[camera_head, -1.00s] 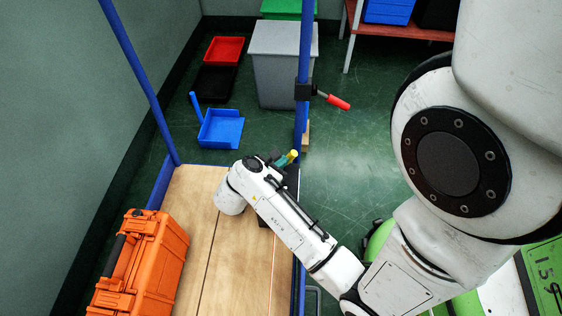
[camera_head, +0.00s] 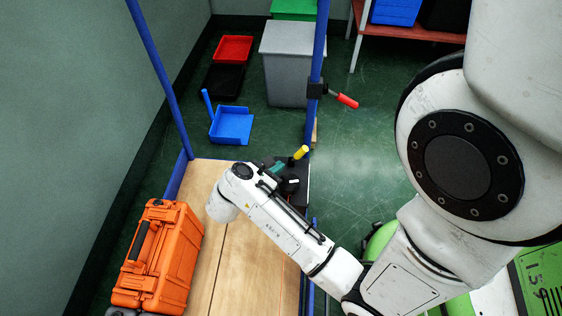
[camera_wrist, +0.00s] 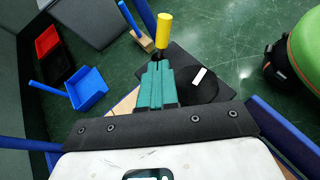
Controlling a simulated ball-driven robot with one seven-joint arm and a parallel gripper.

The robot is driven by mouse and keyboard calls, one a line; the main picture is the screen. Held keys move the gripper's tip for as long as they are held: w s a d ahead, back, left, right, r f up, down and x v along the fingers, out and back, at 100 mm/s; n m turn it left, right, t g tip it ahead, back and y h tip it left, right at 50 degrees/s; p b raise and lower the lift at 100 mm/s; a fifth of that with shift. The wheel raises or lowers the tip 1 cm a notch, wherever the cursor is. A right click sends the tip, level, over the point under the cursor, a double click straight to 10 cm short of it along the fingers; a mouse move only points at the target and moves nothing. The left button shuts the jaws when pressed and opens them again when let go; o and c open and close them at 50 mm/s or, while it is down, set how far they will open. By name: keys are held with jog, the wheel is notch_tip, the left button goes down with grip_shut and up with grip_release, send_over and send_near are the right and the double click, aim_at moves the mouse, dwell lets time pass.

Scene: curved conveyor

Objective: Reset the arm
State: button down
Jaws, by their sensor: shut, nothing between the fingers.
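My gripper (camera_head: 278,167) shows its teal fingers at the end of my white arm, over the far right corner of a wooden bench top (camera_head: 245,270). In the wrist view my gripper (camera_wrist: 162,68) has its fingers side by side, shut and empty. A yellow handle (camera_head: 301,152) stands just beyond the fingertips; it also shows in the wrist view (camera_wrist: 164,30). I cannot tell whether the tips touch its base. A black rounded part with a white bar (camera_wrist: 205,76) is right of the fingers.
An orange case (camera_head: 160,255) stands on the bench's left side. Blue posts (camera_head: 160,75) rise at its far corners; the right one carries a red-handled lever (camera_head: 346,101). A grey bin (camera_head: 287,75), a blue dustpan (camera_head: 231,125) and red tray (camera_head: 233,49) are on the floor beyond.

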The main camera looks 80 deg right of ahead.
jog(key=p+v, duration=0.1)
jog(key=v, duration=0.5)
jog(key=shift+s+r, duration=0.1)
jog(key=shift+r, duration=0.05)
